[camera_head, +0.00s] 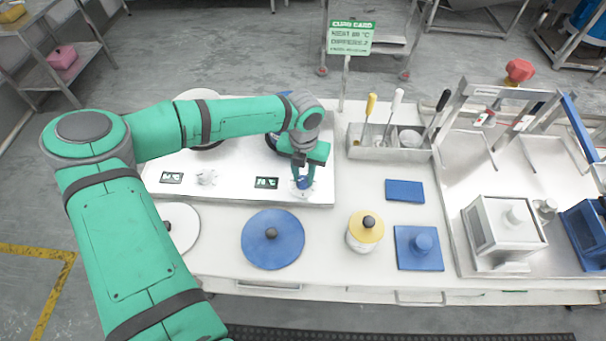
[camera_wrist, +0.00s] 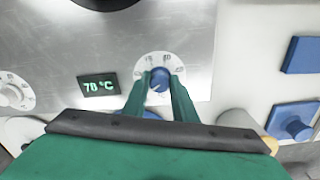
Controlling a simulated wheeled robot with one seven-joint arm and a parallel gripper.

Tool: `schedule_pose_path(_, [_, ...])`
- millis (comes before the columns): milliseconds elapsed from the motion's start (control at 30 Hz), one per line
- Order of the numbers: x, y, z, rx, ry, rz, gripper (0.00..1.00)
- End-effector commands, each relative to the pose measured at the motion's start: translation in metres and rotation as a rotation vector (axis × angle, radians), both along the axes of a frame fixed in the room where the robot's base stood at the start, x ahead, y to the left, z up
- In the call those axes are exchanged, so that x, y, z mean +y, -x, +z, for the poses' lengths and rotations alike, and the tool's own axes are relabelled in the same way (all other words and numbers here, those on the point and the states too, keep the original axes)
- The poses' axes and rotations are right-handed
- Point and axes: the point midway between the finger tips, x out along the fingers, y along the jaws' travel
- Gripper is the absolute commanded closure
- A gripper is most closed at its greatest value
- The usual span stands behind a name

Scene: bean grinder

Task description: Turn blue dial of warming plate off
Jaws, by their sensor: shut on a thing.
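The warming plate (camera_head: 235,165) is a wide light metal panel on the table. Its blue dial (camera_wrist: 159,78) has a white scale ring around it, and the numbers 75 and 80 can be read faintly. My gripper (camera_wrist: 161,82) is shut on the blue dial, with one green finger on each side. In the head view my gripper (camera_head: 303,182) is at the right front of the panel and partly hides the dial. A display (camera_wrist: 99,85) left of the blue dial reads 70 °C in green.
A white dial (camera_head: 206,177) with its own display (camera_head: 171,177) is on the panel's left. A blue round lid (camera_head: 272,239), a yellow-lidded jar (camera_head: 365,231) and a blue square lid (camera_head: 419,248) stand in front. A tool holder (camera_head: 390,142) is to the right.

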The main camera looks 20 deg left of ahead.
Motion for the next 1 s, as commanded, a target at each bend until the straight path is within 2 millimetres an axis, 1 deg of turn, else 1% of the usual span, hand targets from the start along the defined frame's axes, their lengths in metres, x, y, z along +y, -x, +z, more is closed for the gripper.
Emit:
schedule_pose_path(233, [0.0,-0.001,0.001,-0.003,-0.002,0.0,0.97])
schedule_pose_path(267, [0.0,-0.001,0.001,-0.003,-0.002,0.0,0.7])
schedule_pose_path(300, [0.0,-0.001,0.001,-0.003,-0.002,-0.001,0.61])
schedule_pose_path(333, [0.0,-0.001,0.001,-0.002,-0.002,-0.001,0.56])
schedule_pose_path(600, [0.0,0.0,0.001,0.0,-0.001,-0.001,0.56])
schedule_pose_path(733, [0.001,-0.001,0.007,-0.001,-0.002,-0.001,0.56])
schedule_pose_path(867, [0.001,-0.001,0.025,-0.003,-0.003,-0.002,0.56])
schedule_pose_path(1000, [0.001,-0.001,0.052,-0.002,-0.004,-0.002,0.56])
